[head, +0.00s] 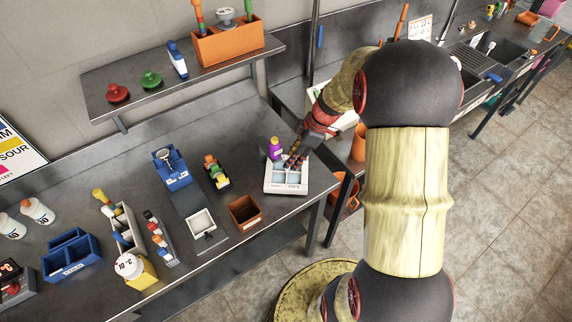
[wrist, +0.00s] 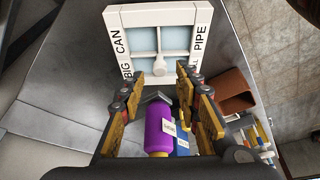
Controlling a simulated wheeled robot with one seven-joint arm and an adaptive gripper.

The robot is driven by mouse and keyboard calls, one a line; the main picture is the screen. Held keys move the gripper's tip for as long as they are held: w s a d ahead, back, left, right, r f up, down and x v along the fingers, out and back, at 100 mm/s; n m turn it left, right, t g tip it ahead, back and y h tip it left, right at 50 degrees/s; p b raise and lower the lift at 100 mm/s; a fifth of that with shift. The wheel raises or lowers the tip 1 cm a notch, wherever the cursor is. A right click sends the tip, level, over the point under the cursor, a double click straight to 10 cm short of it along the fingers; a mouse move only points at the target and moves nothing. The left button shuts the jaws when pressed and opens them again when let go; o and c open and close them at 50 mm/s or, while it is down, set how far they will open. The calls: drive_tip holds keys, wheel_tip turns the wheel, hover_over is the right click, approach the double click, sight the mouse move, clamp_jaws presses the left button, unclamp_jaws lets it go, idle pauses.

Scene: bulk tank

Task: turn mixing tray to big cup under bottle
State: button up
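The mixing tray (head: 287,187) is a white square frame with pale blue panes, near the right end of the bench. My gripper (head: 297,158) is over the tray's back edge. Its fingers (wrist: 161,82) are apart with nothing visibly clamped. No big cup is identifiable.
A brown open box (head: 244,211) and a small white tray (head: 200,223) stand left of the mixing tray. A shelf (head: 190,80) overhangs the back of the bench. The bench edge is close in front.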

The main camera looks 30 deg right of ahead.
sight(287, 170)
drive_tip(key=shift+b+x, duration=0.3)
drive_tip(key=shift+x, duration=2.4)
drive_tip(key=c, duration=0.3)
clamp_jaws()
